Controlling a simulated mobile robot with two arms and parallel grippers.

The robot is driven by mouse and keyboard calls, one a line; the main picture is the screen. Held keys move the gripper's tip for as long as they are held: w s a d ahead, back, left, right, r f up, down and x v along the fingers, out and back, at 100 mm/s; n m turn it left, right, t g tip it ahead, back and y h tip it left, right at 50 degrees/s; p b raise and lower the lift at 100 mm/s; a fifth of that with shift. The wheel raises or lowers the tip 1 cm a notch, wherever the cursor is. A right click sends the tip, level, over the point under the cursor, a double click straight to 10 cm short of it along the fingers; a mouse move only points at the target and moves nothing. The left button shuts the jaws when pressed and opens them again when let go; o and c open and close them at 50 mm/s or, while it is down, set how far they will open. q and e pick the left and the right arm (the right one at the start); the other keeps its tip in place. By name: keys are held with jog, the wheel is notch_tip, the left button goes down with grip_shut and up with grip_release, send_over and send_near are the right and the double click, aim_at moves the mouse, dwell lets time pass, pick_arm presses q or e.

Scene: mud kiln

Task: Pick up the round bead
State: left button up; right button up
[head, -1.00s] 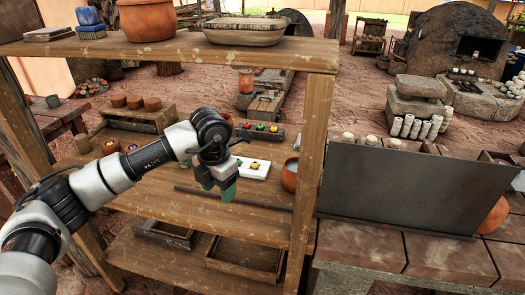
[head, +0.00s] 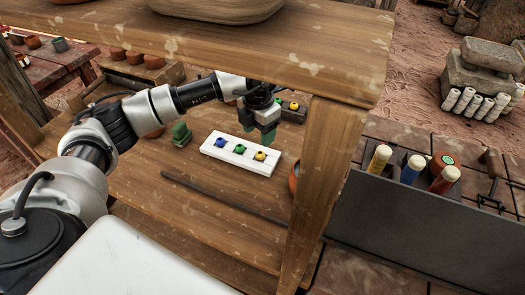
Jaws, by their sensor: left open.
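A white block (head: 213,152) lies on the middle shelf and carries a blue bead (head: 221,142), a green bead (head: 240,149) and a yellow bead (head: 260,156) in a row. At this size I cannot tell which bead is the round one. My left gripper (head: 258,128) has green fingertips. It is open and empty, pointing down, just behind the white block's right half. A dark tray (head: 292,116) with small beads sits behind it, partly hidden by the gripper. My right gripper is not in view.
The upper shelf board (head: 200,45) hangs over the work area, and a wooden post (head: 325,180) stands to the right. An orange pot (head: 293,178) is partly hidden behind the post. A green object (head: 181,134) stands left of the block. A thin dark rod (head: 215,198) lies in front.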

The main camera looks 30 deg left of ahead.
aim_at(260, 154)
pick_arm(q)
jog(key=shift+s+d+f+p, duration=0.1)
jog(key=shift+f+p, duration=0.15)
jog(key=shift+f, duration=1.7)
jog(key=shift+s+d+f+p, duration=0.1)
jog(key=shift+f+p, duration=0.15)
jog(key=shift+f, duration=1.7)
jog(key=shift+c, duration=0.2)
jog(key=shift+f, duration=0.1)
jog(key=c, duration=0.9)
